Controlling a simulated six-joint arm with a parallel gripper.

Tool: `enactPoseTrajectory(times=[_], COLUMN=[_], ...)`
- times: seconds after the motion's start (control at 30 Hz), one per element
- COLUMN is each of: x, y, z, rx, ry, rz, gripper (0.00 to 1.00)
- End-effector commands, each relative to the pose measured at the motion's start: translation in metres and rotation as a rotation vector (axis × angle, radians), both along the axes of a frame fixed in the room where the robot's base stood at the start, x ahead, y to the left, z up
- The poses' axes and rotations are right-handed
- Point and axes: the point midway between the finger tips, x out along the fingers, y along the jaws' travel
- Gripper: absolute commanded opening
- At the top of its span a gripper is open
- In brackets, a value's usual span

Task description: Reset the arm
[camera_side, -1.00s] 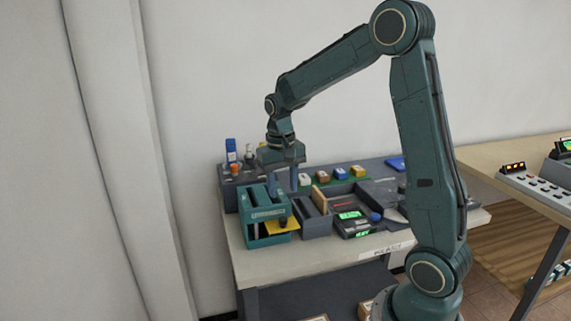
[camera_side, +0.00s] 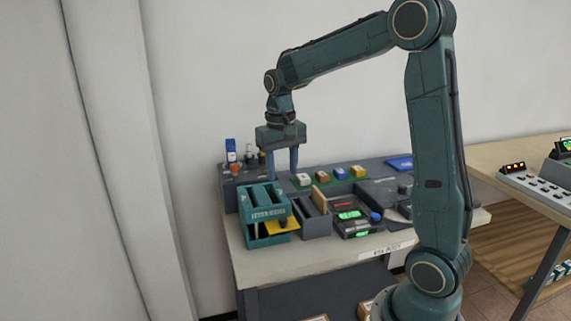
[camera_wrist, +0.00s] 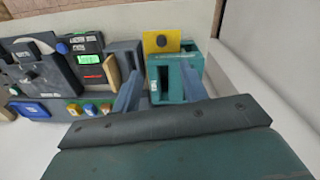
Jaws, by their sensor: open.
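My gripper (camera_side: 281,163) is open with two blue-grey fingers pointing down. It hangs in the air above the back left of the workbench, and nothing shows between its fingers. In the side view a teal slotted box (camera_side: 262,210) stands below it, with a yellow plate (camera_side: 284,226) at its front. In the wrist view my gripper (camera_wrist: 156,92) has its fingers spread, with the teal box (camera_wrist: 172,84) and the yellow plate (camera_wrist: 161,40) beyond them.
A grey slotted holder (camera_side: 313,219) stands right of the teal box. A device with a green display (camera_side: 349,215) is further right. Small coloured blocks (camera_side: 323,176) line the back, and bottles (camera_side: 231,152) stand at the back left. A wooden table (camera_side: 520,160) is at the right.

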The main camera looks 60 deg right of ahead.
Motion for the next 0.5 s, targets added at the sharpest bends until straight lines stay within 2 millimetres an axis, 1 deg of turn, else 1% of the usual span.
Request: enactPoseTrajectory(times=[0.17,0.27,0.5], x=[-0.013,-0.023,-0.058], y=[0.017,0.029,0.063], z=[0.015,0.025,0.048], rx=[-0.012,-0.020,-0.044], ry=[-0.040,-0.073,-0.164], rz=[0.051,0.095,0.216], gripper=[0.43,0.43,0.43])
